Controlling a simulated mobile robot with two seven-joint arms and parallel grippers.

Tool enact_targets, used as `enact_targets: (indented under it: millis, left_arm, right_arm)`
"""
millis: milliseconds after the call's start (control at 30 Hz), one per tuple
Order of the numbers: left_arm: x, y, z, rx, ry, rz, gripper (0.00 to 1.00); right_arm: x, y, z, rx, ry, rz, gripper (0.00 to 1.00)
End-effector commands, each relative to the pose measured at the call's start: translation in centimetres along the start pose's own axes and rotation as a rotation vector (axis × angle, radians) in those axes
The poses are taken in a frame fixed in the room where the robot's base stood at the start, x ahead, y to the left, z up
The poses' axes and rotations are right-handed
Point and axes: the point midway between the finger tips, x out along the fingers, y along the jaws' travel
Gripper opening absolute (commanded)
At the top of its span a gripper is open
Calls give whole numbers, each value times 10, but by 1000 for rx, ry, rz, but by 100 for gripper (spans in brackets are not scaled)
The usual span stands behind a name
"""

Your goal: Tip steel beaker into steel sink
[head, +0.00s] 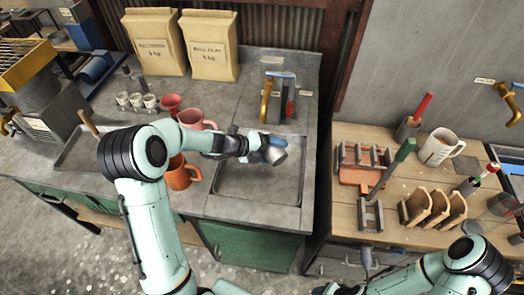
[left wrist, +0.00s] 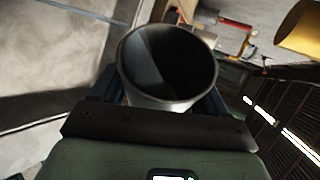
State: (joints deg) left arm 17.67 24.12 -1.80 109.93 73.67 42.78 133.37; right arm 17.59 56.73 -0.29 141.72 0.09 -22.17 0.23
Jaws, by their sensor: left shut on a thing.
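My left gripper (head: 266,146) is shut on the steel beaker (head: 276,156) and holds it above the steel sink (head: 258,185). In the head view the beaker is small, grey and tilted. In the left wrist view the beaker (left wrist: 168,65) shows its round rim and dark inside, between the jaws. I cannot make out any contents. The sink is a shallow rectangular basin set in the grey counter.
Behind the sink are a brass tap (head: 266,105) and a red-and-dark item. An orange mug (head: 180,176) and a pink mug (head: 193,119) stand left of the sink, near my left forearm. Two paper sacks (head: 208,45) stand at the back. A wooden bench (head: 420,238) with racks is at right.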

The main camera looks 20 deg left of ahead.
Motion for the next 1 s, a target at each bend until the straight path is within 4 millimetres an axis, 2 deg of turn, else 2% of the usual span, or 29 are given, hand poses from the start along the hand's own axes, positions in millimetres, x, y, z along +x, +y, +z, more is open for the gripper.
enact_targets:
  millis: [533,1000]
  left_arm:
    - [1,4,3,-86,48,-38,34]
    - [1,4,3,-85,47,-38,34]
  right_arm:
    - [0,0,0,0,0,0,55]
    - [0,0,0,0,0,0,55]
